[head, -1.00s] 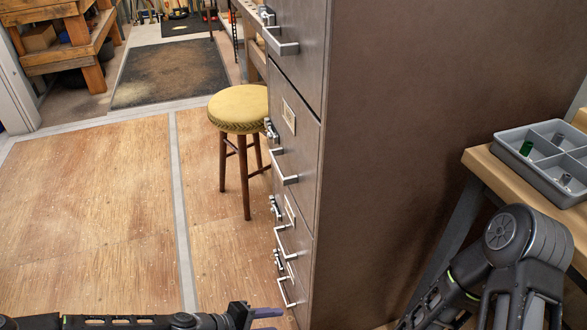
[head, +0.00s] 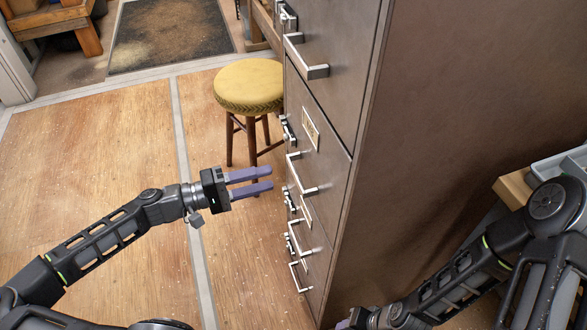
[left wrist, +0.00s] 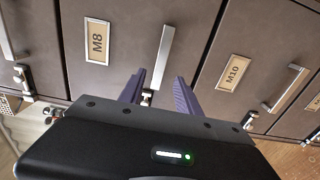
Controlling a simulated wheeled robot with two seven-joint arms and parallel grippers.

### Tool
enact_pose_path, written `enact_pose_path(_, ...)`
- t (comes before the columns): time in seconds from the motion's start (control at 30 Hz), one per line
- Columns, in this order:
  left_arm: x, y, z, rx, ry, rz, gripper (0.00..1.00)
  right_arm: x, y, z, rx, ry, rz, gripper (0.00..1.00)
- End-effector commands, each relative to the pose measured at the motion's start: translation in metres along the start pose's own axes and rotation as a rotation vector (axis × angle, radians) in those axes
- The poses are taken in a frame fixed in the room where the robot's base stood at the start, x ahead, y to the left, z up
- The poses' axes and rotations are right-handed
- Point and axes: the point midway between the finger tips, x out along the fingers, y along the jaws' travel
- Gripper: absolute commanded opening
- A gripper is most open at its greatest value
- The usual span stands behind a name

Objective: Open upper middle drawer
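The brown metal cabinet (head: 440,130) has a stack of drawers with bar handles on its left-facing front. The second drawer from the top in view has a label (head: 311,130) and a silver handle (head: 302,176). My left gripper (head: 272,179) is open and empty, left of this handle and apart from it. In the left wrist view, a handle (left wrist: 165,57) on the drawer marked M8 (left wrist: 97,40) shows just beyond and between the open fingertips (left wrist: 160,76). The drawers in view look shut. My right gripper (head: 350,321) is partly cut off at the bottom edge.
A yellow-topped stool (head: 249,86) stands beside the cabinet front, behind my left gripper. Wooden floor (head: 90,150) lies open to the left. A bench with a grey tray (head: 565,160) is at the right. Drawer M10 (left wrist: 234,72) adjoins M8.

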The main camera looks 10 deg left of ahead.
Motion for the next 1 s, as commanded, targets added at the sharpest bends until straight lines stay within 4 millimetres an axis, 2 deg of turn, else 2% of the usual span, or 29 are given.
enact_pose_path(0.23,0.014,0.000,0.001,0.000,-0.003,0.001,0.40,0.001,0.000,0.000,0.000,0.001,0.000,0.36)
enact_pose_path(0.63,0.071,0.000,0.000,0.000,-0.001,0.000,0.40,0.002,0.001,0.000,0.000,0.001,0.000,0.36)
enact_pose_path(0.77,0.078,0.000,0.000,0.000,0.001,-0.001,0.40,0.002,0.001,0.000,0.000,0.001,0.000,0.36)
enact_pose_path(1.0,0.078,0.000,0.000,-0.001,0.002,-0.001,0.40,0.002,0.001,0.000,0.000,0.001,0.000,0.36)
